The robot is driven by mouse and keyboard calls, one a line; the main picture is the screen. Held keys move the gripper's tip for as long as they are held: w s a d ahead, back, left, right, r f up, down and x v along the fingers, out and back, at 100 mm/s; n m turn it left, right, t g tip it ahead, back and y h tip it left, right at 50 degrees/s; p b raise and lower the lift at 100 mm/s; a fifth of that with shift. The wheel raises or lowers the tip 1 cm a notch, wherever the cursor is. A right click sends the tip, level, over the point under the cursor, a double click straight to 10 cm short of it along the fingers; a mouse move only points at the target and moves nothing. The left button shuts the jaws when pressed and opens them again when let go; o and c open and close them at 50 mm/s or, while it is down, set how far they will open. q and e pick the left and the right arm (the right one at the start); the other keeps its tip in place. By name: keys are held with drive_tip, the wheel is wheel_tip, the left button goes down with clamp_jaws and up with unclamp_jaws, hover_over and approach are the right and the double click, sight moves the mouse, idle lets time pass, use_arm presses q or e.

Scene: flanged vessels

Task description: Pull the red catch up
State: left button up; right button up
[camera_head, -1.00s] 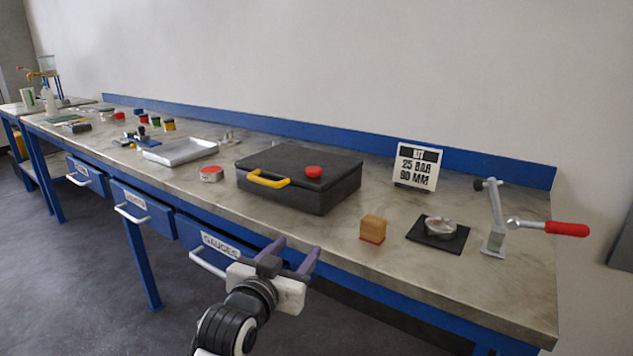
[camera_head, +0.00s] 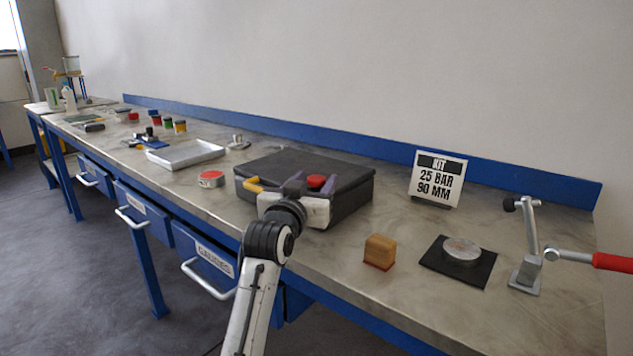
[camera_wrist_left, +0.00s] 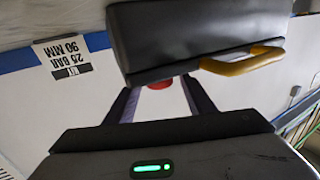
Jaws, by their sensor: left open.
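The red catch (camera_head: 316,181) is a small round red piece at the top of the dark case (camera_head: 350,200), near its front edge. In the left wrist view the red catch (camera_wrist_left: 159,85) shows between my fingers, partly cut off by the case (camera_wrist_left: 190,35). My left gripper (camera_head: 311,186) is open at the front of the case, with one purple finger to either side of the catch in the picture. I cannot tell whether the fingers touch it. In the left wrist view the gripper (camera_wrist_left: 161,88) holds nothing. My right gripper is not in view.
A yellow handle (camera_head: 252,184) is on the case front, left of my gripper. A wooden block (camera_head: 380,250), a disc on a black mat (camera_head: 433,264) and a red-handled clamp (camera_head: 530,270) stand right. A red-topped tin (camera_head: 211,179) and metal tray (camera_head: 185,154) are left.

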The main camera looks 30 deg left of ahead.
use_arm(q)
drive_tip(key=shift+w+a, duration=0.2)
drive_tip(key=shift+w, duration=0.55)
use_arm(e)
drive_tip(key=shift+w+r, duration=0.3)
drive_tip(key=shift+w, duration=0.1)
use_arm(q)
clamp_jaws()
drive_tip(key=shift+r+p, duration=0.7)
drive_tip(key=shift+p, duration=0.3)
drive_tip(key=shift+r+p, duration=0.25)
drive_tip(key=shift+p, duration=0.3)
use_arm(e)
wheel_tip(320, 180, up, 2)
use_arm(q)
drive_tip(key=shift+c, duration=0.5)
unclamp_jaws()
drive_tip(key=shift+o, duration=0.5)
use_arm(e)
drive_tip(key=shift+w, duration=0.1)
